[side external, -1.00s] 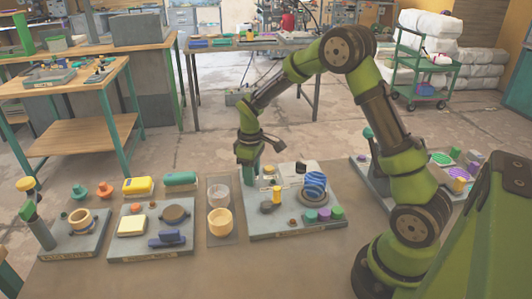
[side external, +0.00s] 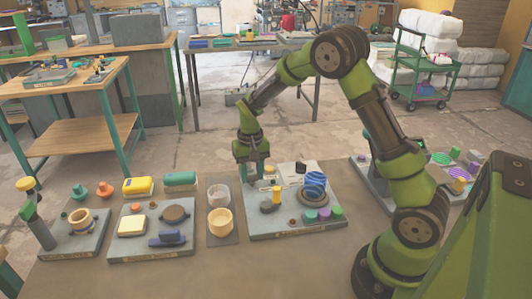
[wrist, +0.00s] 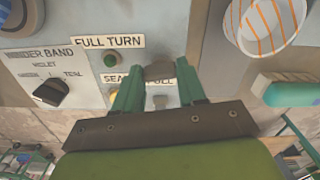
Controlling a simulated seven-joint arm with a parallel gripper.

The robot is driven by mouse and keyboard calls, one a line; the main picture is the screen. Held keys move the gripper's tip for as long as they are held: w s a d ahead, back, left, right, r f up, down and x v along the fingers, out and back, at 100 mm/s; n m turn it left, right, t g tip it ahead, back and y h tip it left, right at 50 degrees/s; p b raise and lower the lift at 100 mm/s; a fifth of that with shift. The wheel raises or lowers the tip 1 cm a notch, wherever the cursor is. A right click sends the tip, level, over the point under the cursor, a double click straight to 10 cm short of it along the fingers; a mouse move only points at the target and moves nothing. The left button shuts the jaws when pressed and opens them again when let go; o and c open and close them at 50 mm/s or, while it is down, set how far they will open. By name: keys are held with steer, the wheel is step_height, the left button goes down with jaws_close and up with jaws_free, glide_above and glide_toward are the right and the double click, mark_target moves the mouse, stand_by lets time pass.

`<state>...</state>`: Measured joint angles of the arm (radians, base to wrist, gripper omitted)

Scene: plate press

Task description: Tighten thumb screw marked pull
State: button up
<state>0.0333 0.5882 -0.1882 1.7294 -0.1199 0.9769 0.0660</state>
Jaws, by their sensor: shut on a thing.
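My gripper (wrist: 160,84) points down at the grey panel of the press (wrist: 75,25), and its two green fingers are closed around a dark grey knob (wrist: 159,70). The knob sits by a label (wrist: 163,82) that is partly covered by my fingers; its visible letters end in "ULL". A second label reading "SEA…" is partly hidden by the left finger. In the side view my gripper (side external: 253,172) is at the back left corner of the press board (side external: 255,232); the knob cannot be made out there.
A "FULL TURN" label (wrist: 109,41) with a green button (wrist: 110,60) is close by. A black selector knob (wrist: 50,92) is at left. An orange-striped round part (wrist: 268,25) stands at upper right.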

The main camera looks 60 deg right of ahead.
mark_target(252, 175)
steer(key=shift+m, duration=0.9)
steer(key=o, duration=1.1)
steer(key=shift+c, duration=0.2)
steer(key=shift+r, duration=0.1)
step_height(252, 175, up, 17)
steer(key=s+a+r+n+t+y, duration=0.1)
steer(key=s+a, duration=0.4)
steer(key=s, duration=0.5)
steer(key=s+a+r+n+t+y, duration=0.1)
steer(key=s+a+r+n+t, duration=0.1)
steer(key=s+a+t, duration=0.4)
steer(key=s+n, duration=0.1)
steer(key=s, duration=0.2)
steer(key=shift+s+n, duration=0.4)
